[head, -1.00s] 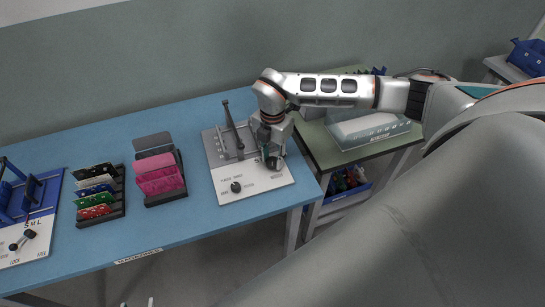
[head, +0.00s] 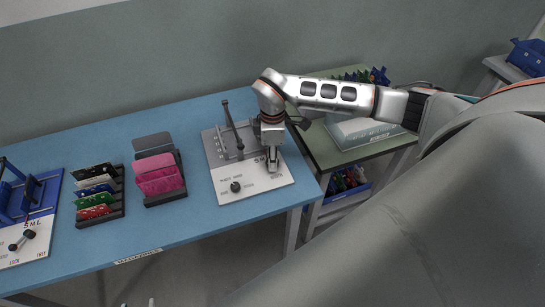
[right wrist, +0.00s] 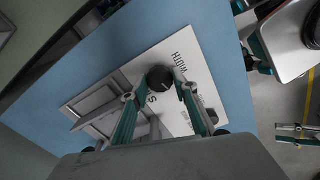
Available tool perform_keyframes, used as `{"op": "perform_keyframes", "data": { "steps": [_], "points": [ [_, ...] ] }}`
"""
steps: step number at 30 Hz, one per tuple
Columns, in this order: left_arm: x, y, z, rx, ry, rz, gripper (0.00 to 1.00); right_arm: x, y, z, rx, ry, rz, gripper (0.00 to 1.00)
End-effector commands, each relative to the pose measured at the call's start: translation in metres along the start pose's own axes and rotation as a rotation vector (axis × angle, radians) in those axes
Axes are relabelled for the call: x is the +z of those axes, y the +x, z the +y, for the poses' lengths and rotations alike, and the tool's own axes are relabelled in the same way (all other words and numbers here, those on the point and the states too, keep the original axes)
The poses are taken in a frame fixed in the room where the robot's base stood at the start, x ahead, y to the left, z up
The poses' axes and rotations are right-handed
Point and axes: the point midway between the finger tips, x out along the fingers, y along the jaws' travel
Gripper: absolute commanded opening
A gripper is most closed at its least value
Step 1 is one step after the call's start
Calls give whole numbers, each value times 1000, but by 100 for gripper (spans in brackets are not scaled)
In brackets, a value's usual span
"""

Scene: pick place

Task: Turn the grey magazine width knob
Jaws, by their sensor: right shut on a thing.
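The width knob (right wrist: 160,78) is a round, dark grey-black knob with a pale mark, on a white panel (head: 258,187) by printed width lettering and an S. My right gripper (head: 272,168) points down onto it and hides it in the head view. In the right wrist view my right gripper's teal-sided fingers (right wrist: 156,88) are closed in around the knob. What look like two separate tips of my left gripper (head: 138,303) show at the bottom edge, away from the panel.
A second black knob (head: 236,187) sits on the panel's front left. A dark upright lever (head: 232,125) stands behind it. Racks with pink plates (head: 160,175) and coloured boards (head: 95,205) stand to the left. A green side table (head: 325,155) is at the right.

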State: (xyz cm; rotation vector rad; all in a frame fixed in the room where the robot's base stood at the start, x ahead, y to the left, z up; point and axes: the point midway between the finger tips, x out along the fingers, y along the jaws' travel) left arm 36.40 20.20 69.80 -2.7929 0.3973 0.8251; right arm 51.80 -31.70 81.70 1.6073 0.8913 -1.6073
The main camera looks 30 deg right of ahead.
Motion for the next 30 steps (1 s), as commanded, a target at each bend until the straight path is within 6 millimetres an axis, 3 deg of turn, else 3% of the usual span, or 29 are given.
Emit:
{"op": "perform_keyframes", "data": {
  "steps": [12, 30],
  "points": [
    [-1, 0, 0, 0, 0, 1, 40, 0, 0, 0, 0, 232, 0, 7],
    [-2, 0, -1, -1, 0, 3, 40, 0, 0, 0, 0, 284, 0, 7]
  ]
}}
